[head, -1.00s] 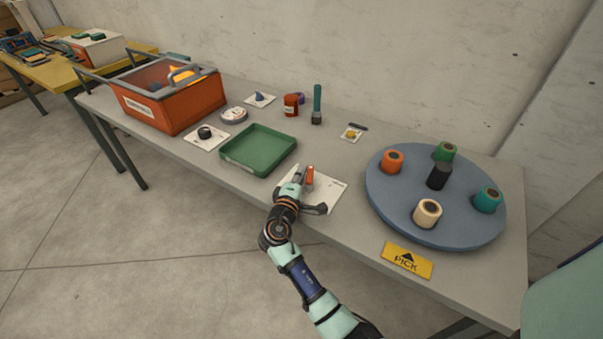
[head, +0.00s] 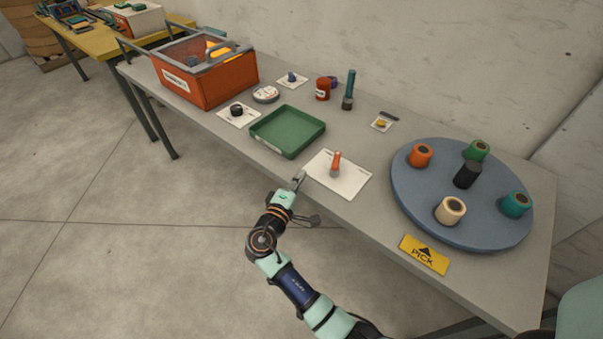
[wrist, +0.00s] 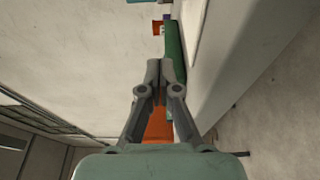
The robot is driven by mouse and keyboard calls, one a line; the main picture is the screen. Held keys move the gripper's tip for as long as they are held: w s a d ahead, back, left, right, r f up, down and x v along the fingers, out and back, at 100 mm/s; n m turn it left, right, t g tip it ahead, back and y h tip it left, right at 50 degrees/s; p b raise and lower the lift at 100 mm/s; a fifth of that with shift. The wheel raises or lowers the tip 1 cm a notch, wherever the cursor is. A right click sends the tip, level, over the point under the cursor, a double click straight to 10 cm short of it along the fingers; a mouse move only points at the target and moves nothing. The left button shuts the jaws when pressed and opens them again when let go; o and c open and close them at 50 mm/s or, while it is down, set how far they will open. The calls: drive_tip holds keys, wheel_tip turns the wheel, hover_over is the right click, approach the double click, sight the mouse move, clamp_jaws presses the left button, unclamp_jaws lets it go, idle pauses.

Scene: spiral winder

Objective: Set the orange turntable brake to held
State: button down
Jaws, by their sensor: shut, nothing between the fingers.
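The orange brake lever (head: 336,163) stands upright on a white plate (head: 349,184) near the table's front edge, left of the turntable. Marks on the plate are too small to read in the head view. The blue-grey turntable (head: 408,198) carries several spools around a black hub (head: 467,175). My gripper (head: 299,176) is at the table's front edge, left of the plate and apart from the lever. In the wrist view its fingers (wrist: 160,68) are closed together with nothing between them. The lever is not clearly seen in the wrist view.
A green tray (head: 288,149) lies behind my gripper, and an orange bin (head: 207,92) stands at the far left of the table. A yellow PICK sign (head: 424,254) is at the front edge. Open floor lies in front of the table.

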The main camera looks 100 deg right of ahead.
drive_tip(key=p, duration=0.3)
drive_tip(key=r+p, duration=0.1)
drive_tip(key=p, duration=0.1)
drive_tip(key=shift+w+d+p, duration=0.15)
drive_tip(key=shift+w+p, duration=0.15)
drive_tip(key=shift+p, duration=0.1)
drive_tip(key=g+p, duration=0.1)
drive_tip(key=p, duration=0.3)
drive_tip(key=shift+w+m+y, duration=0.1)
drive_tip(key=shift+m+y, duration=0.3)
drive_tip(key=shift+a+f+p, duration=0.4)
drive_tip(key=shift+p, duration=0.15)
drive_tip(key=shift+f, duration=0.25)
